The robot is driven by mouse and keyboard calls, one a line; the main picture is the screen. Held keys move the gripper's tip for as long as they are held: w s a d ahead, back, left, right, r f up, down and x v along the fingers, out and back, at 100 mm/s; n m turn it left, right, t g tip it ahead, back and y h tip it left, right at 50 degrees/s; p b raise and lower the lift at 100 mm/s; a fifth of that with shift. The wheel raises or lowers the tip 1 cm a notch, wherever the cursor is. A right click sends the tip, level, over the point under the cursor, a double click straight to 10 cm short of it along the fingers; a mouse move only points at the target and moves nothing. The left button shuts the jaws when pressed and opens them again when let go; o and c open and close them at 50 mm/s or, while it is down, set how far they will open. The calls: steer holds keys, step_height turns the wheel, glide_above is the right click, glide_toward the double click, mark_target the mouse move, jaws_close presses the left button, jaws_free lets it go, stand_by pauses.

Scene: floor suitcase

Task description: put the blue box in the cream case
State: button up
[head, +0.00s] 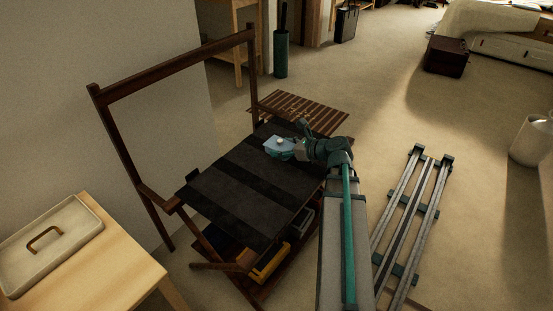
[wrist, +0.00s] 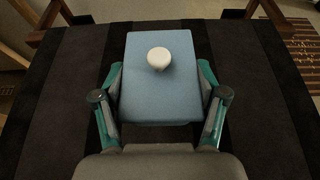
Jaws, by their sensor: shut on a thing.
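The blue box (head: 276,147) has a white round knob on top. In the wrist view the blue box (wrist: 160,98) sits between the two green-and-grey fingers, which press on its left and right sides. My gripper (head: 285,150) is shut on it over the far right part of a dark striped cloth rack. I cannot tell whether the box touches the cloth or hangs just above it. A cream, shallow, rimmed case (head: 72,248) with a brown handle on top lies on a light wood table at the lower left; no opening into it shows.
The dark cloth rack (head: 225,200) has a tall wooden frame and a lower shelf with a yellow item (head: 270,263). A slatted mat (head: 305,108) lies behind it. Rails (head: 410,215) run along the floor at right. The light wood table (head: 125,262) has bare room beside the case.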

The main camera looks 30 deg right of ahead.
mark_target(276, 164)
steer(key=w+f, duration=0.1)
steer(key=f, duration=0.1)
steer(key=w+f+b, duration=0.1)
steer(key=w+f, duration=0.1)
steer(key=f, duration=0.1)
steer(key=w+f+b, duration=0.1)
steer(key=f+b, duration=0.1)
steer(key=f, duration=0.1)
steer(key=shift+w, duration=0.3)
steer(key=shift+f, duration=0.35)
steer(key=shift+f, duration=0.15)
steer(key=o, duration=1.1)
steer(key=shift+o, duration=0.2)
steer(key=shift+s+d+r, duration=0.1)
steer(key=shift+s+r, duration=0.05)
steer(key=shift+r, duration=0.15)
steer(key=p+v, duration=0.3)
steer(key=v, duration=0.7)
steer(key=shift+p, duration=0.3)
steer(key=shift+o, duration=0.3)
steer(key=shift+v, duration=0.85)
